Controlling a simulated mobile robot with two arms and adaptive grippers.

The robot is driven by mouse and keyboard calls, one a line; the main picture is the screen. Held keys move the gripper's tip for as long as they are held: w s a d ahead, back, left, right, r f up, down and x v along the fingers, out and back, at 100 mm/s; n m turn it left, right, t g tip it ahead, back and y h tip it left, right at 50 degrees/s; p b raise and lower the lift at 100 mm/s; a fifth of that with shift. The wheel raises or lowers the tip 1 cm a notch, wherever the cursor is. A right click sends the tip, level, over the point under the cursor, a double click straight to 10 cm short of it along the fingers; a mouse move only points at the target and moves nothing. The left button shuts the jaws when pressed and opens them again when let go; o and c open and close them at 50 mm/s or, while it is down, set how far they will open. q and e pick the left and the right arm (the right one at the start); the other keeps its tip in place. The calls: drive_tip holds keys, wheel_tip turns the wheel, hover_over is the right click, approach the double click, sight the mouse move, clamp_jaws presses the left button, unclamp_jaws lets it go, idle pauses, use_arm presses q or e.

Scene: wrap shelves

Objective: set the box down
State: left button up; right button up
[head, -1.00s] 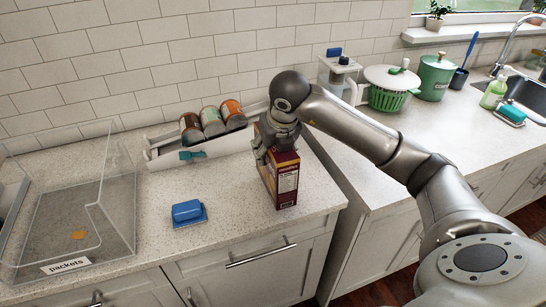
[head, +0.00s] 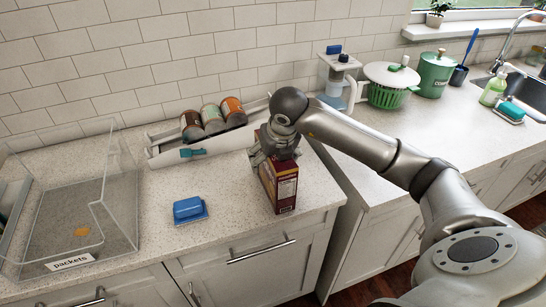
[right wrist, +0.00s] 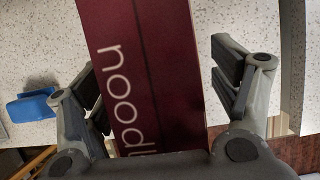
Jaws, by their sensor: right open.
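A dark red box (head: 284,188) stands upright on the speckled counter near its front edge and right end. In the right wrist view the box (right wrist: 150,70) shows part of a word, "nood", in pale letters. My right gripper (head: 270,152) is at the top of the box. In the right wrist view its two fingers (right wrist: 162,85) are spread on either side of the box, with a gap visible at the right finger. The left gripper is not in view.
A clear bin labelled "packets" (head: 70,263) stands at the left. A blue butter dish (head: 189,210) sits left of the box. A white rack (head: 200,147) with several cans (head: 211,119) is behind. The counter between bin and rack is partly clear.

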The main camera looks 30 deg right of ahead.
drive_tip(key=b+v, duration=0.1)
drive_tip(key=v, duration=1.1)
drive_tip(key=shift+s+b, duration=0.1)
drive_tip(key=shift+b, duration=0.2)
